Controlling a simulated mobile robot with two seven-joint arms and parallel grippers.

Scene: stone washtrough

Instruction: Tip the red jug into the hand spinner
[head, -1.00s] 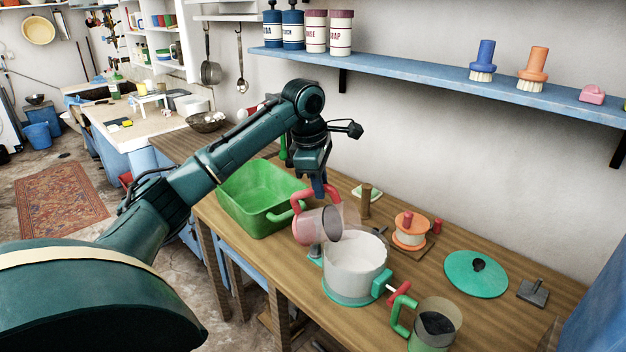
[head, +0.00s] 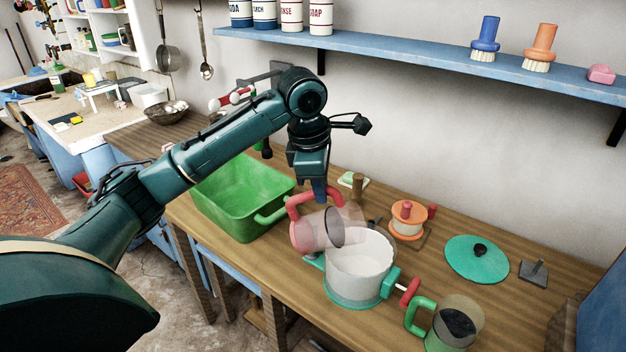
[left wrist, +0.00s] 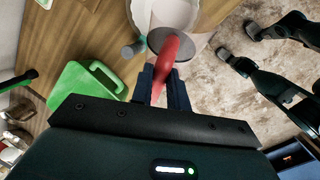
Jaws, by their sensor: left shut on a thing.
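My left gripper (head: 319,190) is shut on the red handle (head: 297,203) of the red jug (head: 307,234). The jug is see-through with a pinkish lower part. It is tilted far over, its mouth toward the right, at the near-left rim of the hand spinner (head: 358,279). The hand spinner is a whitish open tub on a green base with a red-handled crank (head: 410,291). In the left wrist view, the red handle (left wrist: 168,60) lies between the fingers (left wrist: 162,85), with the tub (left wrist: 175,14) beyond. I cannot tell whether anything is flowing. My right gripper does not show clearly.
A green basin (head: 240,203) stands left of the spinner. A green-handled jug (head: 455,323) stands near the front right. A red-and-orange spool-like thing (head: 407,222) and a teal lid (head: 476,259) lie behind right. A blue shelf (head: 420,53) runs above.

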